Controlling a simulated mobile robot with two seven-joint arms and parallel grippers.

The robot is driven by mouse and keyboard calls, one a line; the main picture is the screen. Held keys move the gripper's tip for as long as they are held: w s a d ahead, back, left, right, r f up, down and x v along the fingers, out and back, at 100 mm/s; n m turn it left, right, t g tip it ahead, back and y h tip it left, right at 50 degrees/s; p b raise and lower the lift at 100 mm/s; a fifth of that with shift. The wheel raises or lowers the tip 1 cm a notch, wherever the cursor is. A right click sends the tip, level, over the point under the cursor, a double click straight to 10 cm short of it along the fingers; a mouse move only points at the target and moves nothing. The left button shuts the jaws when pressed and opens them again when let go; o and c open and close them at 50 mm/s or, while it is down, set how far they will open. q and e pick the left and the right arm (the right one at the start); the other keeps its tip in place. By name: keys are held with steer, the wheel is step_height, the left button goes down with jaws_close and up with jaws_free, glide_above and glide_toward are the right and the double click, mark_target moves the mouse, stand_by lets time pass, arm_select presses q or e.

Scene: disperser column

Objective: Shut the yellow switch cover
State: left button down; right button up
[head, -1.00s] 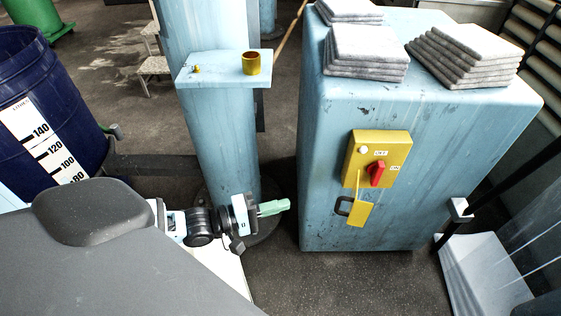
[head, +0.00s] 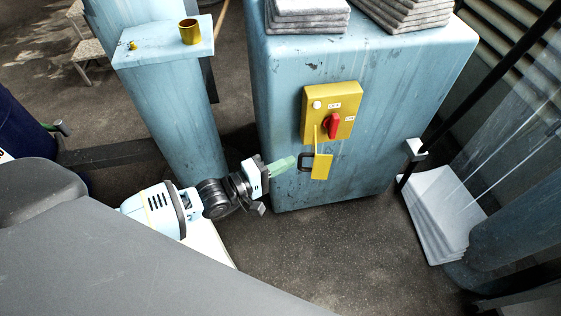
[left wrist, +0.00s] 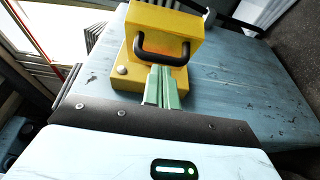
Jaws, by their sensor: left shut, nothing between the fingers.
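The yellow switch box (head: 345,95) is on the front of the light blue cabinet, with a red rotary switch (head: 334,124) and a white button. Its yellow cover (head: 321,167) hangs open below the box, with a dark handle (head: 304,162) on its left side. In the left wrist view the cover (left wrist: 165,22) shows with its black handle (left wrist: 160,57), and part of the box (left wrist: 120,84) is below it. My left gripper (head: 290,161), with pale green fingers, is shut and empty, just left of the handle. Its fingertips (left wrist: 162,70) overlap the handle area; contact is unclear.
The blue cabinet (head: 400,85) carries stacked grey slabs (head: 310,15). A blue column with a shelf (head: 160,45) holding a small yellow cup (head: 189,31) stands left. White sheets (head: 440,210) lie right. The dark floor in front of the cabinet is open.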

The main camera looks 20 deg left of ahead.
arm_select(q)
steer(key=shift+d, duration=0.1)
steer(key=shift+s+d+n+t+y+p, duration=0.1)
steer(key=shift+d+n+t+y+p, duration=0.15)
steer(key=shift+y+p, duration=0.2)
